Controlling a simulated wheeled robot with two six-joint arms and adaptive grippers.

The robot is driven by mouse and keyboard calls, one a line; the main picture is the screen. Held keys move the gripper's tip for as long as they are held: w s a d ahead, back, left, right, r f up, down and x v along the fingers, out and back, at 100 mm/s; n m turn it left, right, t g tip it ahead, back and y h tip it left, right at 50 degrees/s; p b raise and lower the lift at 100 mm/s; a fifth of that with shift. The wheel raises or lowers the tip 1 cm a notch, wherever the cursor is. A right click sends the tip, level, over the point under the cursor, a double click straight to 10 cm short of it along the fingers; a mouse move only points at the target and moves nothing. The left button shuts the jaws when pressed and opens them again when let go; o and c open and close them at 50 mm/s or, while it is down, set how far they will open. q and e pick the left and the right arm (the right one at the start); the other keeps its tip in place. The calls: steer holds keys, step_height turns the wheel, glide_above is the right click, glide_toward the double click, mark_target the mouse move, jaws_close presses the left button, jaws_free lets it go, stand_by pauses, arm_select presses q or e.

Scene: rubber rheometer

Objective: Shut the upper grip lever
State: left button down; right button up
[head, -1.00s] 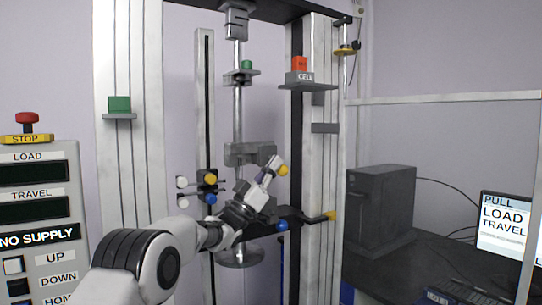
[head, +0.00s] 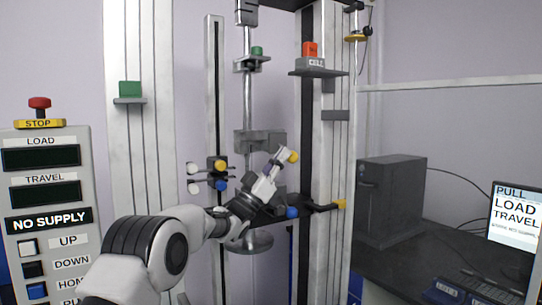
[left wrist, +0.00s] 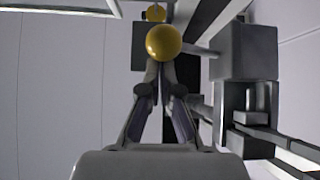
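The upper grip is a grey block (head: 245,140) on the tester's centre column. A yellow ball knob (head: 293,156), apparently its lever's end, sits at the tip of my left gripper (head: 282,157); the lever's stem is hidden. In the left wrist view the yellow knob (left wrist: 163,42) lies in front of my fingertips and covers their ends. The fingers (left wrist: 164,78) converge to almost no gap, so the gripper looks shut; I cannot tell whether the stem is between them. My right gripper is out of view.
A blue knob (head: 292,212) is below my gripper. Tall frame columns (head: 143,200) flank the work area. A control panel (head: 45,185) stands left, a dark computer case (head: 390,200) right.

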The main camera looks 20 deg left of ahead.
arm_select(q)
steer(key=v, duration=1.1)
steer(key=shift+f, duration=0.15)
